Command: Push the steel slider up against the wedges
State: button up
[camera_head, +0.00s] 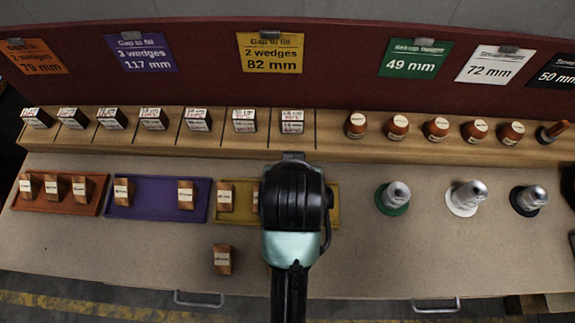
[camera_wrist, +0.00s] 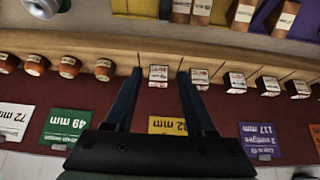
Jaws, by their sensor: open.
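The yellow tray (camera_head: 333,207) lies on the bench, largely covered by my gripper (camera_head: 292,160) in the head view. Orange-brown wedges (camera_head: 225,197) stand in its left part, and several show in the wrist view (camera_wrist: 202,12). A dark narrow piece (camera_wrist: 165,8) beside them at the top edge of the wrist view may be the steel slider; it is cut off, so I cannot tell whether it touches them. My gripper also shows in the wrist view (camera_wrist: 160,76), with its fingers wide apart and nothing held. It is over the shelf side of the tray.
Labelled dark blocks (camera_head: 244,120) and round brown-capped pieces (camera_head: 397,127) line the wooden shelf (camera_head: 326,140). Purple (camera_head: 148,195) and orange (camera_head: 57,206) trays lie left. Metal pieces stand on green (camera_head: 393,208), white and black bases right. A wedge (camera_head: 222,260) lies in front.

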jog(key=shift+g, duration=0.9)
jog(key=f, duration=0.9)
jog(key=w+f, duration=0.1)
jog(key=f, duration=0.4)
jog(key=shift+w+a, duration=0.1)
grip_shut()
